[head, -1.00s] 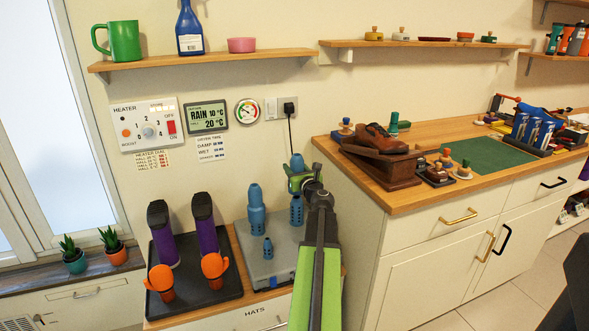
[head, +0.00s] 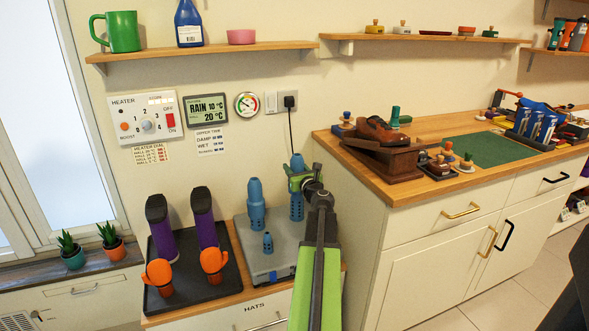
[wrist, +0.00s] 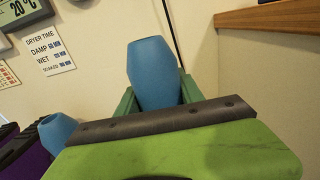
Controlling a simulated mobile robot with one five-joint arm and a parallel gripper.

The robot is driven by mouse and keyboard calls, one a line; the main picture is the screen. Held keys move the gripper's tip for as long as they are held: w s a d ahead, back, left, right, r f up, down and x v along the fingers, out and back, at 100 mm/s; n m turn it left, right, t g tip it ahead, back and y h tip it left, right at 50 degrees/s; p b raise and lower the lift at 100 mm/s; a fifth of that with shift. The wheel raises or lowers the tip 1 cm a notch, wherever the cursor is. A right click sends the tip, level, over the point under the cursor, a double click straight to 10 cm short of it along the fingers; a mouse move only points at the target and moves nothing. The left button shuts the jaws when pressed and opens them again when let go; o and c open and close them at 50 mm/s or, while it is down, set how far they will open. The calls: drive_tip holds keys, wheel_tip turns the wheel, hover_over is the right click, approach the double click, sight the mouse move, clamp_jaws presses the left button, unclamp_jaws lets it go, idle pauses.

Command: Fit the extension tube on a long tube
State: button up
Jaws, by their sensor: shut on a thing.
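My gripper (head: 298,182) is shut on a blue extension tube (head: 297,162), which points upright. The held tube also shows in the wrist view (wrist: 152,72) between the green fingers. In the head view, a blue perforated tube (head: 297,208) stands directly below my gripper on the grey dryer base (head: 285,262). The held tube's lower end is hidden by my gripper, so I cannot tell whether it touches the tube below. A taller blue tube (head: 256,206) with a tapered top stands to the left. A short blue tube (head: 267,243) stands in front.
A black tray (head: 190,300) holds two purple boots (head: 203,222) and two orange mittens (head: 213,261) at left. A wooden shelf (head: 215,50) hangs above. The wooden counter (head: 360,165) on the right stands close to my arm.

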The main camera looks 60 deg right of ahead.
drive_tip(key=shift+f+b, duration=3.15)
drive_tip(key=shift+f, duration=0.05)
drive_tip(key=o, duration=1.5)
drive_tip(key=shift+c, duration=0.2)
drive_tip(key=shift+s, duration=0.1)
